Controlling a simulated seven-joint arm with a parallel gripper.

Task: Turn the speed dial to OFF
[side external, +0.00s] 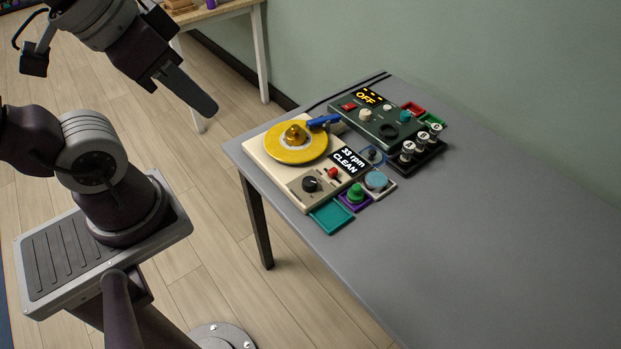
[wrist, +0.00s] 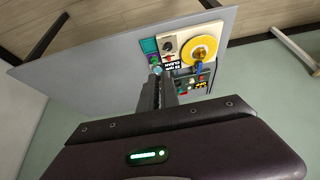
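The black dial (side external: 311,184) sits on the front panel of a cream turntable box (side external: 268,177) with a yellow disc (side external: 310,151). Its pointer setting is too small to read. A display (side external: 350,160) beside it reads "33 rpm CLEAN". The dial also shows in the wrist view (wrist: 168,45), beyond my fingertips. My gripper (side external: 208,108) is in the air left of the table, apart from the dial and turntable. In the wrist view its two fingers (wrist: 162,76) lie close together with nothing seen between them.
A green box (side external: 385,125) behind the turntable has knobs and an "OFF" display (side external: 367,97). Coloured trays and small parts, including a green knob (side external: 355,192), stand close around both devices. A blue arm (side external: 324,121) rests by the disc. The grey table (side external: 460,240) is clear at the right.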

